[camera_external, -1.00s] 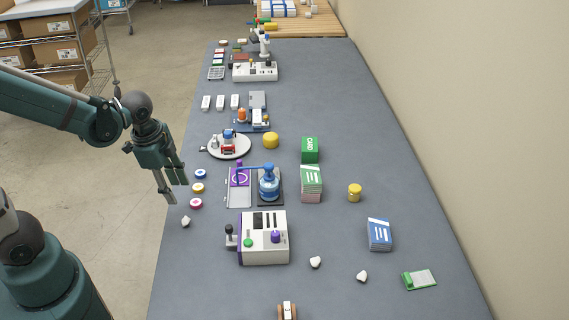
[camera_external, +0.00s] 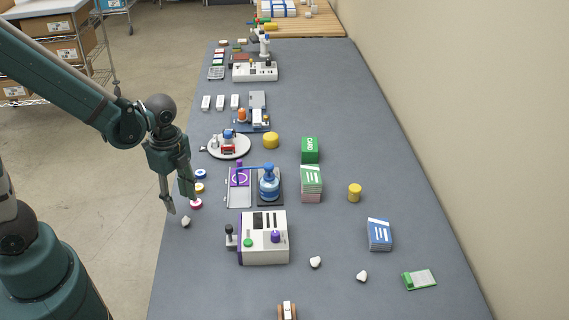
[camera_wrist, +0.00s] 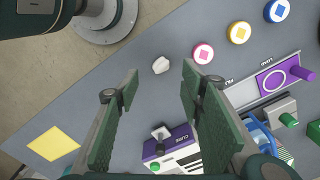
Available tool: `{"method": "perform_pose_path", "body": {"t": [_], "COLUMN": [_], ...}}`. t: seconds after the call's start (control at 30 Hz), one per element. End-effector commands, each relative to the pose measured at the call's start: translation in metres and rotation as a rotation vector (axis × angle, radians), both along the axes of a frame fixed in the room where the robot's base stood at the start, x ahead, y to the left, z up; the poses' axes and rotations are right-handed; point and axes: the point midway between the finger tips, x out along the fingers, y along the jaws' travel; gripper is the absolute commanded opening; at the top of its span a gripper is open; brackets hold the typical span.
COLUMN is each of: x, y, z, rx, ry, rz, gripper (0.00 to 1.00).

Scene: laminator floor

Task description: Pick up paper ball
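A small white paper ball (camera_external: 186,221) lies on the grey table near its left edge, in front of the pink disc. It also shows in the wrist view (camera_wrist: 161,65), beyond and between my fingertips. Two more white crumpled balls lie at the front of the table, one (camera_external: 316,262) right of the laminator-like machine and one (camera_external: 362,276) further right. My gripper (camera_external: 181,204) is open and empty, pointing down, above and just behind the left ball. In the wrist view my gripper's fingers (camera_wrist: 158,84) stand wide apart with nothing between them.
A white machine with purple trim (camera_external: 264,238) stands right of the left ball. A yellow square (camera_wrist: 53,144) shows in the wrist view. Bare table lies around the ball.

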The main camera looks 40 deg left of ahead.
Motion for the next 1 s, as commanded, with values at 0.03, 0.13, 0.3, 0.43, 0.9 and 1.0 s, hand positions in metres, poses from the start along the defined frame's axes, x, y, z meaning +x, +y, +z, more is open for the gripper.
{"method": "perform_pose_path", "body": {"t": [0.03,0.13,0.3,0.43,0.9,1.0], "x": [0.0,0.0,0.001,0.0,0.0,0.0], "y": [0.0,0.0,0.0,0.0,0.0,0.0], "z": [0.0,-0.002,-0.011,-0.019,-0.026,-0.027], "rx": [0.0,0.0,0.0,0.0,0.0,0.0], "ry": [0.0,0.0,0.0,0.0,0.0,0.0], "rz": [0.0,0.001,0.001,0.001,0.001,0.001], "gripper": [0.39,0.39,0.39,0.39,0.39,0.39]}}
